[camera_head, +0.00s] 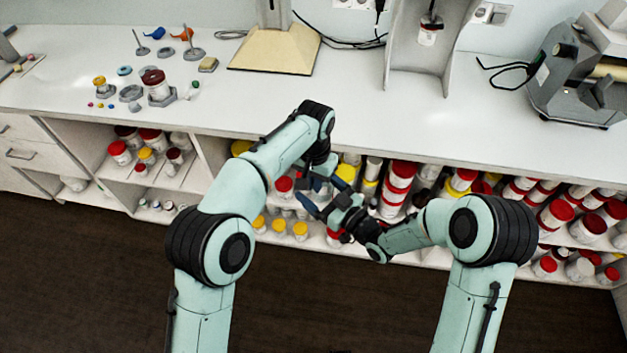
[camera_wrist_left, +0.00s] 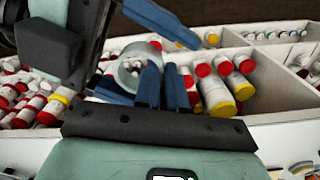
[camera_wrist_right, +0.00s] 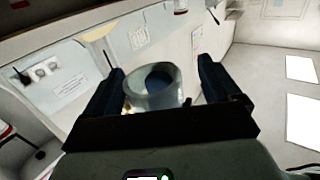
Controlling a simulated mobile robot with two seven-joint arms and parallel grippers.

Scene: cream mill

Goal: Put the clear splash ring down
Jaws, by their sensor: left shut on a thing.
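The clear splash ring (camera_wrist_left: 130,72) is a short see-through tube. My left gripper (camera_wrist_left: 164,85) is shut on its wall, and one blue finger shows inside the ring. My right gripper (camera_wrist_right: 160,82) is open, its two blue fingers on either side of the ring (camera_wrist_right: 140,98), with gaps visible between. In the head view my left gripper (camera_head: 319,184) and right gripper (camera_head: 325,198) meet in front of the counter's edge, above the shelves. The ring cannot be made out there.
The white counter (camera_head: 400,125) has a wide clear stretch in the middle. A cream board (camera_head: 272,52) lies at the back and a grey machine (camera_head: 585,75) stands at the right. Shelves below hold many jars.

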